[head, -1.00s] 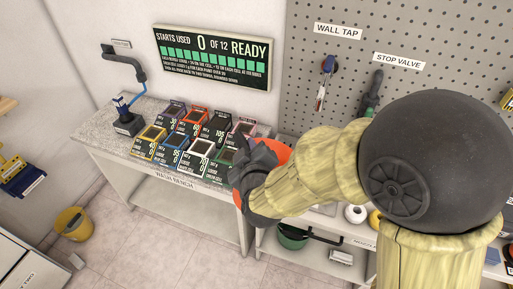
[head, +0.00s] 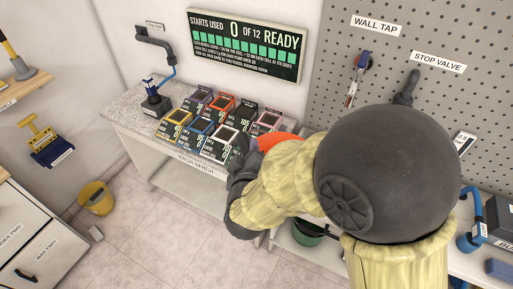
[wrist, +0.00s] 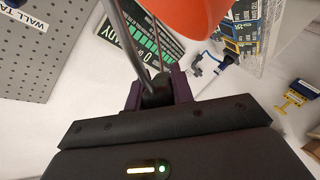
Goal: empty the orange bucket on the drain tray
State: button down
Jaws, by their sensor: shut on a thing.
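The orange bucket (head: 278,141) shows in the head view as a small orange strip behind my arm, near the right end of the wash bench. My gripper (wrist: 157,95) is shut on the bucket's thin grey wire handle (wrist: 122,38). In the head view my gripper (head: 240,158) is dark and partly hidden by my forearm. The bucket's inside and contents are hidden. I cannot make out a drain tray.
The wash bench (head: 135,122) carries several coloured boxes (head: 221,142) and a blue-handled tap (head: 154,97). A yellow bucket (head: 96,197) stands on the floor at left. A green bucket (head: 307,233) is under my arm.

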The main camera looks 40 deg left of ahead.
jog(key=shift+s+a+r+p, duration=0.4)
jog(key=shift+s+r+p, duration=0.15)
jog(key=shift+s+r, duration=0.1)
jog(key=shift+s+a+r+p, duration=0.4)
jog(key=shift+s+r+p, duration=0.1)
jog(key=shift+s+r, duration=0.1)
jog(key=shift+s+a, duration=0.15)
jog(key=shift+s, duration=0.15)
jog(key=shift+r, duration=0.1)
